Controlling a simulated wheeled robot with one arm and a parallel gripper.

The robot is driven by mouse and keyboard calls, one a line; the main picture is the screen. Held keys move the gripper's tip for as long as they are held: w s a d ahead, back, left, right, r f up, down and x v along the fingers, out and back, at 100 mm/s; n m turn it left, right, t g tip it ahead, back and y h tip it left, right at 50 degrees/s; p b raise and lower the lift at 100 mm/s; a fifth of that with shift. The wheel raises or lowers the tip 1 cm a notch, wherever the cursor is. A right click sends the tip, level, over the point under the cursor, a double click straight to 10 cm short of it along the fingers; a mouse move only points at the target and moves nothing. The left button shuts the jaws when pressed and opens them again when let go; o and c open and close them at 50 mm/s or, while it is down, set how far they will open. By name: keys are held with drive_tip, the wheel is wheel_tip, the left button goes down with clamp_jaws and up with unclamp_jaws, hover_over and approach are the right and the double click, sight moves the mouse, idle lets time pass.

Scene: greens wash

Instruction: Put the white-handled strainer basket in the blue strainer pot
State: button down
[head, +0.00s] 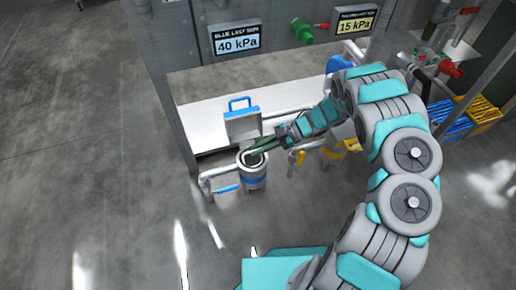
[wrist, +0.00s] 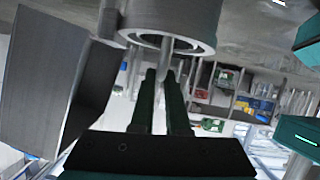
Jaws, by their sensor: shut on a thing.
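The blue strainer pot (head: 254,182) is a grey upright cylinder with a blue band, standing in pipework in the head view. Its round open top shows a pale rim. In the wrist view a grey cylinder with a ring-shaped opening (wrist: 125,22) fills the top middle. My gripper (head: 256,151) is at the pot's mouth. In the wrist view my gripper (wrist: 165,72) is shut on a thin pale rod, which looks like the handle of the white-handled strainer basket (wrist: 166,52). The rod runs into the opening. The basket's body is hidden, and I cannot tell how deep it sits.
A grey box-like part with a blue handle (head: 241,124) stands behind the pot. A blue lever (head: 227,188) is at its left and yellow-handled pipework (head: 335,151) at its right. Blue and yellow crates (head: 484,112) stand far right. The left floor is clear.

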drive_tip(key=shift+f+b, duration=0.35)
drive_tip(key=shift+f, duration=0.1)
drive_tip(key=c, duration=0.8)
unclamp_jaws()
drive_tip(key=shift+c, duration=0.2)
drive_tip(key=v, duration=0.8)
drive_tip(key=shift+s, duration=0.1)
